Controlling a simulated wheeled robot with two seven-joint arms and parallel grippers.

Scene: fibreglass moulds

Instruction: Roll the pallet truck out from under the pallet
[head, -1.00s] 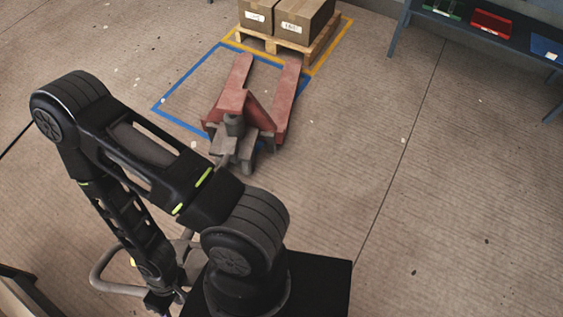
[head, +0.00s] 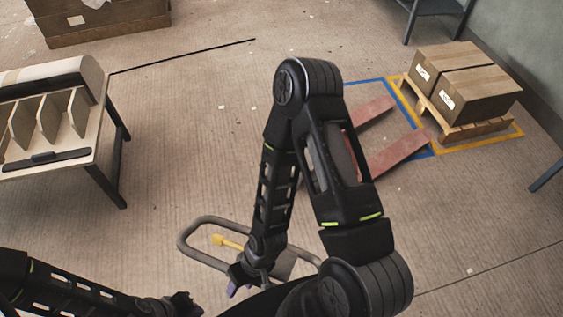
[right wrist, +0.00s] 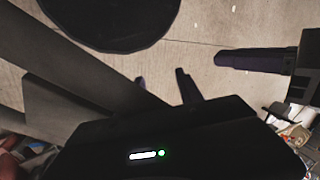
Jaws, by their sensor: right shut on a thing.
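The red forks of the pallet truck (head: 396,154) lie on the floor in the blue-taped area. Their tips end close to the near edge of the wooden pallet (head: 480,131), which carries two cardboard boxes (head: 477,94). My right arm hides the truck's body. The truck's grey handle loop (head: 184,240), with a yellow lever (head: 226,241), is near me. My right gripper (head: 240,280) is shut on the handle; its fingertips also show in the right wrist view (right wrist: 162,82). My left gripper (head: 192,307) is low, left of the handle and apart from it; its opening is unclear.
A wooden table (head: 92,150) with upright dividers stands at the left. A large wooden crate (head: 110,30) is at the back left. A blue-grey bench (head: 437,6) and a wall (head: 530,45) are at the back right. The floor between table and truck is clear.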

